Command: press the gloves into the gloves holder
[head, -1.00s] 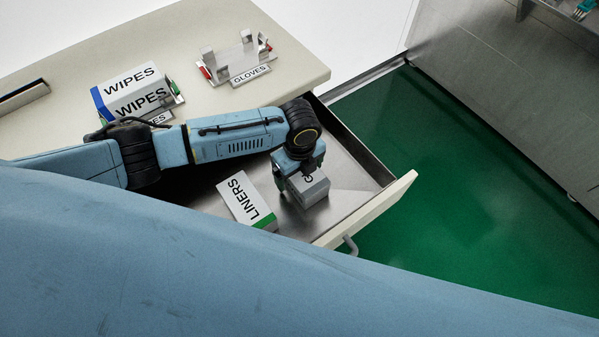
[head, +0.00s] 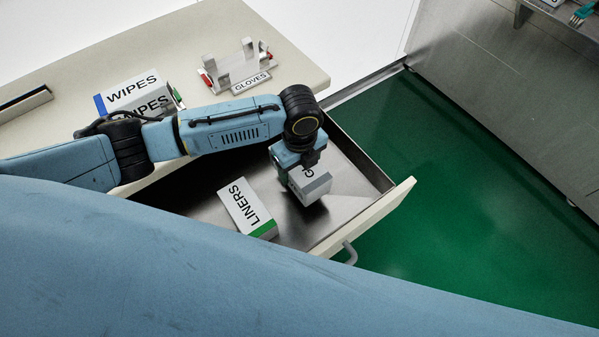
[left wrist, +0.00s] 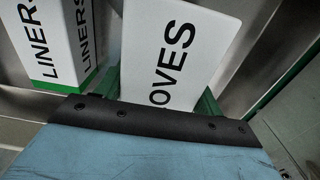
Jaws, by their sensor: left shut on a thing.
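The gloves box (head: 316,186) is a white and grey carton, held in my left gripper (head: 300,172) over the open drawer. The left gripper is shut on it from above and hides part of its label. In the left wrist view the box (left wrist: 178,50) shows its white face with "OVES" readable. The gloves holder (head: 238,68) is a metal bracket with upright tabs and a "GLOVES" label, standing on the counter at the back. It looks empty. My right gripper is not in view.
A liners box (head: 245,207) lies in the drawer (head: 352,232) beside the gloves box. A wipes box (head: 132,90) stands in a holder on the counter (head: 190,35). The drawer walls and counter edge surround the gripper. Green floor lies right.

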